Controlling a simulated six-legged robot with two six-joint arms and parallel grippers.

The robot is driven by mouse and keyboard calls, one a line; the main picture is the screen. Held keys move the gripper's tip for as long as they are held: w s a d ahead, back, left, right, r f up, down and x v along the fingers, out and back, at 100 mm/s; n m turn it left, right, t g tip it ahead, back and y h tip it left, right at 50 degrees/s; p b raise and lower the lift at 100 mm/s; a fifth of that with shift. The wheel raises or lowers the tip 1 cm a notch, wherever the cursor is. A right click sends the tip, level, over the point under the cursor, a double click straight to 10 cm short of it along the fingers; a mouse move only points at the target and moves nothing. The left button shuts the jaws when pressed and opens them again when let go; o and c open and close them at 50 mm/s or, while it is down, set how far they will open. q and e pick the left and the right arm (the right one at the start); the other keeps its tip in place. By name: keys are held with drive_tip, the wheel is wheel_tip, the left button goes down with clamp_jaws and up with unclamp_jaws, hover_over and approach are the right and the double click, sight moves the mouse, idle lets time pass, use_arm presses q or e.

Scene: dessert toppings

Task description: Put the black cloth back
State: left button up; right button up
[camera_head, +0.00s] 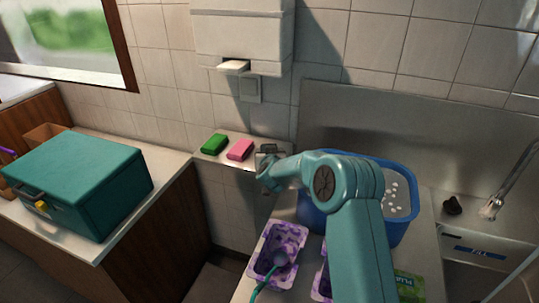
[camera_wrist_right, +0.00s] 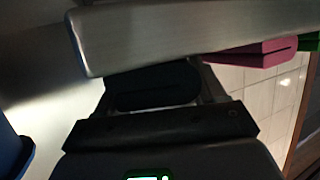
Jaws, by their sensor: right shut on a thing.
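My right gripper (camera_head: 268,155) is at the right end of the small wall shelf (camera_head: 212,158), beside the pink sponge (camera_head: 240,149). In the wrist view the jaws (camera_wrist_right: 158,95) are shut on a dark, folded block, the black cloth (camera_wrist_right: 150,86). The cloth lies against the shelf's metal face (camera_wrist_right: 180,38), close to the pink sponge (camera_wrist_right: 250,52); I cannot tell whether it bears fully on the shelf. In the head view the gripper mostly hides the cloth. My left gripper is not in view.
A green sponge (camera_head: 214,144) sits left of the pink one. A blue tub (camera_head: 399,230) stands behind my right arm. Purple-spotted trays (camera_head: 262,278) lie below on the counter. A teal box (camera_head: 80,180) is at left. A small black object (camera_head: 453,205) lies near the sink.

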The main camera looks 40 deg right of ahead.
drive_tip(key=shift+w+d+f, duration=0.1)
drive_tip(key=shift+f, duration=0.1)
drive_tip(key=o, duration=1)
drive_tip(key=shift+w, duration=0.1)
drive_tip(key=shift+r, duration=0.2)
drive_tip(key=shift+s, duration=0.2)
drive_tip(key=b+v, duration=0.1)
drive_tip(key=v, duration=1.1)
drive_tip(key=shift+w+b, duration=0.1)
drive_tip(key=shift+b, duration=0.25)
